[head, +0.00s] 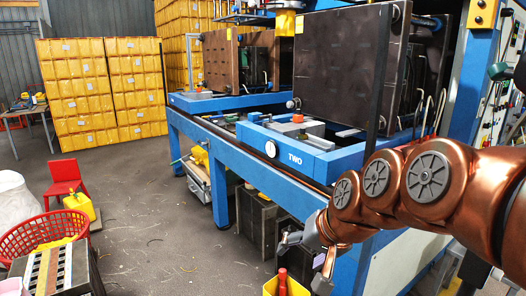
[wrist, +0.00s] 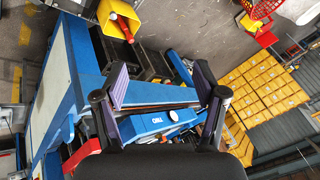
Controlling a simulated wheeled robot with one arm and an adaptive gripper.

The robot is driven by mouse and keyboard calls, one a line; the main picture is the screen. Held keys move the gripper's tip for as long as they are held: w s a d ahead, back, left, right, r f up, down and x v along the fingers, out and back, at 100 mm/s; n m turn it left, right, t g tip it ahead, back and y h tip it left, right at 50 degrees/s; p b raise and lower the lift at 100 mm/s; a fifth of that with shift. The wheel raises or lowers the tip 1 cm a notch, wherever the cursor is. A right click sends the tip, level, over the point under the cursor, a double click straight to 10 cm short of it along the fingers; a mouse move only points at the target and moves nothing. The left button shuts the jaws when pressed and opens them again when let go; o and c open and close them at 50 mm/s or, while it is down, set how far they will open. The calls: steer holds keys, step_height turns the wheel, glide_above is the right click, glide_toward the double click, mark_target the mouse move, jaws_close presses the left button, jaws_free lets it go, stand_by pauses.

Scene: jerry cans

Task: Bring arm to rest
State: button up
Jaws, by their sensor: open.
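My gripper (head: 308,252) is at the end of my copper-coloured arm, low in the middle of the head view, in front of the blue machine frame (head: 222,150). In the wrist view my gripper (wrist: 160,80) shows two fingers with purple-grey pads standing wide apart. Nothing is between the pads; the blue machine is seen beyond the gap. The arm reaches in from the right edge of the head view.
A yellow bin (head: 285,284) with a red item stands below my gripper. The blue machine marked TWO (head: 315,163) fills the right. A red basket (head: 45,232), red chair (head: 66,185) and yellow jerry can (head: 79,203) stand left. Floor between is mostly clear.

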steer(key=s+d+f+g+h, duration=0.1)
steer(key=s+d+f+g, duration=0.1)
steer(key=s, duration=0.6)
steer(key=s+d+f+n+g+h, duration=0.1)
steer(key=s+d+f+g, duration=0.1)
steer(key=s+d+f, duration=0.3)
steer(key=s+d+f+n+g+h, duration=0.1)
steer(key=s+d+f+g, duration=0.2)
steer(key=s+f, duration=0.3)
steer(key=s, duration=0.5)
steer(key=shift+s+d+f+h, duration=0.25)
steer(key=shift+s+h, duration=0.15)
